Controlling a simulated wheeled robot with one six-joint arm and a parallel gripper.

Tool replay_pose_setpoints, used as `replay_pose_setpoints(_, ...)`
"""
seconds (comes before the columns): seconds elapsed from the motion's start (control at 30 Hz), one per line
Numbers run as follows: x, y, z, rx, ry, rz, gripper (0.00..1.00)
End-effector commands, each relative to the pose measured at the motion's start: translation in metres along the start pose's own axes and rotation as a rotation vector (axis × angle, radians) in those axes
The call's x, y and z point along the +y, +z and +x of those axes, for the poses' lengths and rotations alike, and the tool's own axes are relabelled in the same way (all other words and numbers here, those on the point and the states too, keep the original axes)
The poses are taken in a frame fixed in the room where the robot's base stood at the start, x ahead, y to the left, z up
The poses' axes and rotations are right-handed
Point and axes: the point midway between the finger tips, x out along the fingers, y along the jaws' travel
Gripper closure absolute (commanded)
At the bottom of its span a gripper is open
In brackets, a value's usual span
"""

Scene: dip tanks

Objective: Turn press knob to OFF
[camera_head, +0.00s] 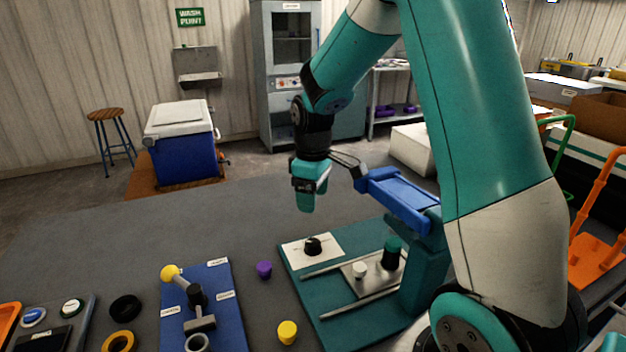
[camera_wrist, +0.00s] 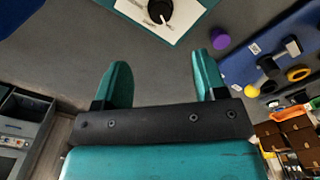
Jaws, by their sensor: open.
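The press knob (camera_head: 313,245) is a round black dial on a white label plate (camera_head: 296,254) at the back left corner of the teal press base (camera_head: 300,284). In the wrist view the knob (camera_wrist: 159,11) is at the top, beyond my fingertips, with a pale pointer mark and small print that I cannot read. My gripper (camera_head: 310,203) hangs above and behind the knob in the head view, apart from it. In the wrist view its two teal fingers (camera_wrist: 162,75) are spread with nothing between them.
A purple cap (camera_head: 264,269) and a yellow cap (camera_head: 287,332) lie left of the press. A blue board (camera_head: 226,306) with a yellow-ended lever (camera_head: 170,272) stands further left. The press's blue arm (camera_head: 397,196) rises at right. The grey table behind is clear.

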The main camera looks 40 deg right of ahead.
Motion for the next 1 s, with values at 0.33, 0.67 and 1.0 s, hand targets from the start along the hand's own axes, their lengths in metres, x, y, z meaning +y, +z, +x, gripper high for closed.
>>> replay_pose_setpoints(0.33,0.0,0.0,-0.04,0.0,0.0,0.0,0.35)
replay_pose_setpoints(0.67,0.0,0.0,-0.041,-0.001,-0.001,0.0,0.35)
replay_pose_setpoints(1.0,-0.016,-0.003,-0.047,0.016,-0.006,-0.009,0.35)
